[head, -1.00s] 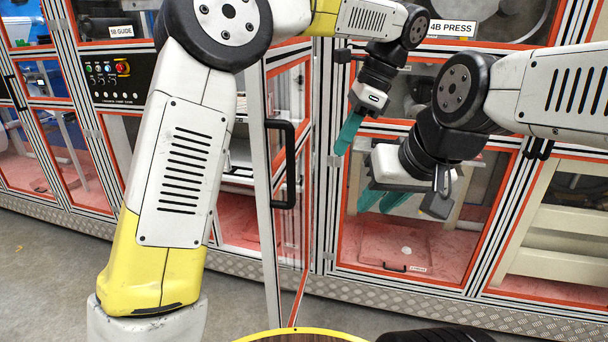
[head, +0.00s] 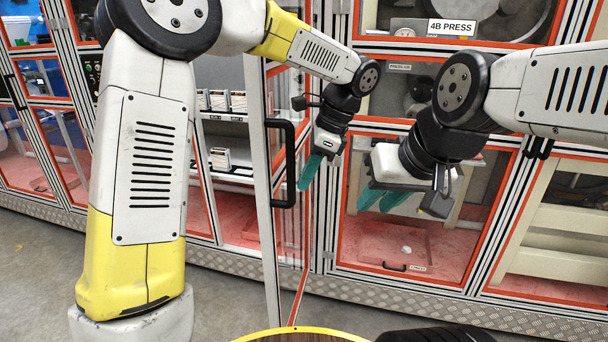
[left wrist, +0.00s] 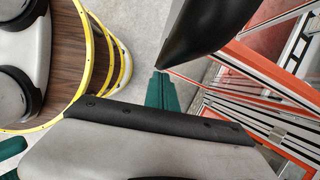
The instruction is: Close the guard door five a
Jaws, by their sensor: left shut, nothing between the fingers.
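The guard door (head: 262,225) stands open, swung out from the cabinet front and seen nearly edge-on in the head view. Its black bar handle (head: 291,165) sticks out on the right side of its free edge. The opening to its left shows shelves inside. My left gripper (head: 307,176), with teal fingers, is shut and empty, just right of the handle in the picture, on the handle side of the door. I cannot tell whether it touches the door. Its fingers also show in the left wrist view (left wrist: 160,92). My right gripper (head: 384,200) hangs further right; its finger gap is unclear.
A panel labelled 4B PRESS (head: 452,28) is on the right, with a closed lower window (head: 410,250) below it. A control panel (head: 92,80) is partly hidden behind my left arm. A checker-plate kick strip (head: 400,290) runs along the cabinet base. Grey floor lies in front.

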